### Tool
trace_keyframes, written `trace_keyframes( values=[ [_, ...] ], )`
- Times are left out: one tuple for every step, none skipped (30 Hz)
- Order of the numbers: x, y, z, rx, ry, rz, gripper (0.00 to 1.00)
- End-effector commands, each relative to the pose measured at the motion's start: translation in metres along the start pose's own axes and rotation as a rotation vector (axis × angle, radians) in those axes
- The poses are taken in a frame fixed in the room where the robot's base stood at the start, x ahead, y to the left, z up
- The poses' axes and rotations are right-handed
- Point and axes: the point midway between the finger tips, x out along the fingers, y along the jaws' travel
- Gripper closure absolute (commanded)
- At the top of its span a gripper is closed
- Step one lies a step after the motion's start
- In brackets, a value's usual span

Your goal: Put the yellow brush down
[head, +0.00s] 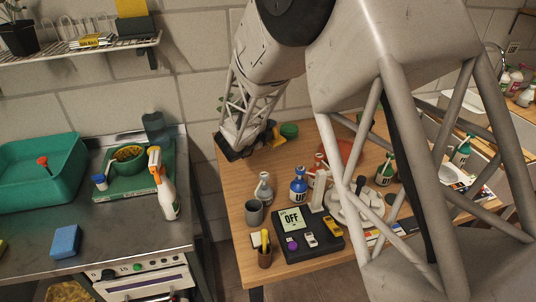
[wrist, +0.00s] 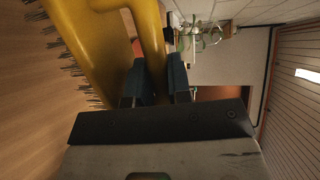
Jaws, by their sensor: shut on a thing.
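The yellow brush (wrist: 92,35) fills the upper left of the wrist view, with dark bristles along its left edge facing a wooden surface. My gripper (wrist: 160,80) is shut on the brush's yellow handle, between two dark blue finger pads. In the head view my gripper (head: 238,150) is low at the back left of the wooden table, partly hidden by my own arm. A yellow part of the brush (head: 277,138) shows just right of it. I cannot tell whether the bristles touch the table.
The wooden table (head: 232,180) is clear at its left. A green round thing (head: 289,130) is near the brush. A grey cup (head: 254,212), a blue bottle (head: 298,187) and a black device reading OFF (head: 315,246) stand nearer the front.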

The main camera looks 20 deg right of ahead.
Motion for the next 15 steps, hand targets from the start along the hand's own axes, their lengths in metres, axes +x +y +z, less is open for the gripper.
trace_keyframes(
  values=[
    [0.001,0.006,-0.001,-0.002,0.000,0.001,1.00],
    [0.002,0.010,-0.001,-0.002,0.000,0.001,1.00],
    [0.003,0.016,-0.001,-0.002,0.000,0.001,1.00],
    [0.004,0.020,-0.001,-0.003,0.000,0.001,1.00],
    [0.005,0.025,-0.002,-0.004,0.000,0.001,1.00],
    [0.006,0.030,-0.002,-0.003,0.000,0.001,1.00],
    [0.006,0.034,-0.002,-0.002,0.000,0.001,1.00],
    [0.007,0.037,-0.002,-0.002,0.001,0.000,1.00],
    [0.008,0.042,-0.003,-0.001,0.001,0.000,1.00],
    [0.009,0.044,-0.003,-0.001,0.001,0.000,1.00],
    [0.009,0.047,-0.003,0.000,0.001,0.000,1.00],
    [0.009,0.049,-0.003,0.000,0.001,0.000,1.00],
    [0.010,0.051,-0.003,0.000,0.000,0.000,1.00],
    [0.010,0.052,-0.003,0.000,0.000,0.000,1.00],
    [0.010,0.052,-0.003,0.000,0.000,0.000,1.00]
  ],
)
